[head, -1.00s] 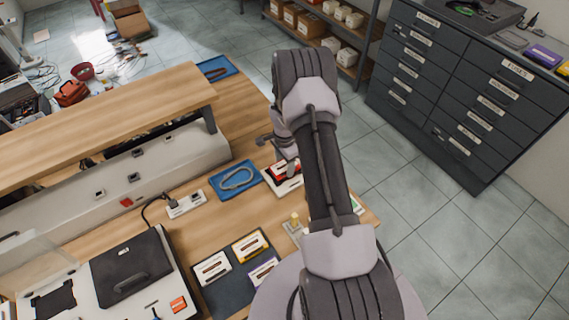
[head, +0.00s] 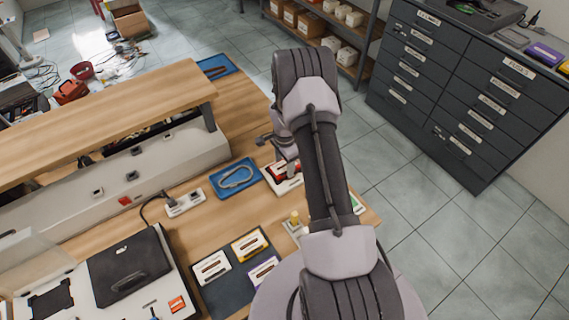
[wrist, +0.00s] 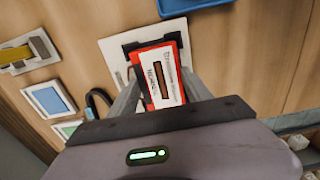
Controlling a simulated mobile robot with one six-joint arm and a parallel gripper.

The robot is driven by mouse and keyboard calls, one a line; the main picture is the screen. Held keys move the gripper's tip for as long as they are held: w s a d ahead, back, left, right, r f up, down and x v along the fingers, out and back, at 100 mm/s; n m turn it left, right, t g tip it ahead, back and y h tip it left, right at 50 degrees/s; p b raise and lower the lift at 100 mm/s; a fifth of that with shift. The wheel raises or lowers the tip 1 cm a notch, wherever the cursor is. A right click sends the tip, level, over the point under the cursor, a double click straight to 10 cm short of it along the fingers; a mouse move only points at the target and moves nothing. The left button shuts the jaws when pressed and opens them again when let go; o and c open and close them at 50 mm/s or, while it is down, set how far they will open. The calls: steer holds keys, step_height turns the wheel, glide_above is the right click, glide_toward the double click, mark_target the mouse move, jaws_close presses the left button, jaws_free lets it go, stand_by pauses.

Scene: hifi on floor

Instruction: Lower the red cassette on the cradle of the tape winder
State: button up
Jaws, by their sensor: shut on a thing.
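The red cassette (wrist: 158,74), with a white label and a dark window, is between the two fingers of my gripper (wrist: 160,86) in the wrist view. The gripper is shut on it. The cassette lies over the black cradle (wrist: 131,47) of the tape winder, whose pale base plate (wrist: 112,50) shows around it. The cradle's corner shows at the cassette's far left; its near part is hidden by my gripper. I cannot tell whether the cassette touches the cradle. In the head view the red cassette (head: 284,169) is partly hidden by my arm.
A blue tray (head: 219,189) with a pale looped cable lies left of the winder. A dark mat (head: 221,286) holds several cassettes nearer me. A small fixture with a yellow block (wrist: 15,54) and framed cards (wrist: 49,99) lie left of the winder in the wrist view.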

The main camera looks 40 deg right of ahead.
steer(key=shift+f, duration=0.15)
steer(key=o, duration=1.4)
steer(key=shift+o, duration=0.2)
step_height(320, 180, up, 24)
steer(key=p, duration=0.5)
steer(key=shift+f, duration=0.25)
steer(key=shift+f, duration=0.1)
